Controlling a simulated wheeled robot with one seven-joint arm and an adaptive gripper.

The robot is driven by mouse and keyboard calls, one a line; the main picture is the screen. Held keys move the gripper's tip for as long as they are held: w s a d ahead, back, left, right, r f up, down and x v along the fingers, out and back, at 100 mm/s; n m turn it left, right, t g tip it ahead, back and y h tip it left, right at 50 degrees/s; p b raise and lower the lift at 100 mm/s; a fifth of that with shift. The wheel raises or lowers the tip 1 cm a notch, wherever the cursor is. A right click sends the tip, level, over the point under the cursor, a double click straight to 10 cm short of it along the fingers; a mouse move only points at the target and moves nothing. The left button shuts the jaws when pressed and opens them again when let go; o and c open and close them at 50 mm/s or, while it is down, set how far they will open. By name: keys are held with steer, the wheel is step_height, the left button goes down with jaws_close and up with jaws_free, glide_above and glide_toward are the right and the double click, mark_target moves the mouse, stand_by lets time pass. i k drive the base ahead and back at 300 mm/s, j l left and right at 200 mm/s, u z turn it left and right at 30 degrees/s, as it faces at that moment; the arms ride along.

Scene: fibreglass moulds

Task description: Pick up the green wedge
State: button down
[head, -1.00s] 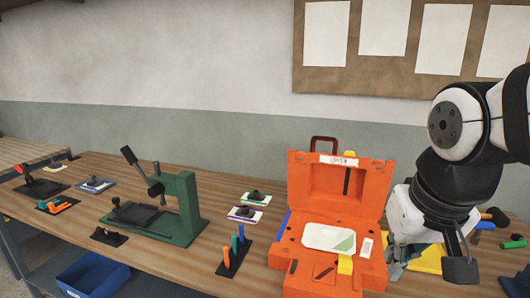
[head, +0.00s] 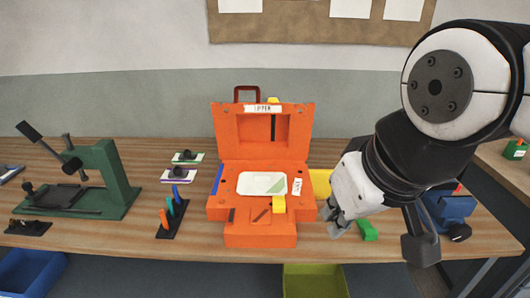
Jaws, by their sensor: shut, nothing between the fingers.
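A small bright green block (head: 368,231), possibly the green wedge, lies on the bench just right of my gripper. Part of it may be hidden by my arm. My gripper (head: 335,222) is shut and empty, pointing down beside the right side of the orange case. I cannot tell how high it is above the bench. A slim green piece (head: 169,203) also stands in a black rack, between a blue and an orange piece.
The open orange case (head: 262,238) stands left of my gripper, with a yellow item (head: 320,182) behind. A blue object (head: 450,205) stands to the right. A green press (head: 115,185) is at the left. An olive bin (head: 314,282) is below the bench's front edge.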

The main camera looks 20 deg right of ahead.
mark_target(369, 233)
steer(key=z, duration=0.75)
steer(key=k+l+u, duration=0.1)
steer(key=i+l, duration=0.3)
steer(key=i, duration=0.15)
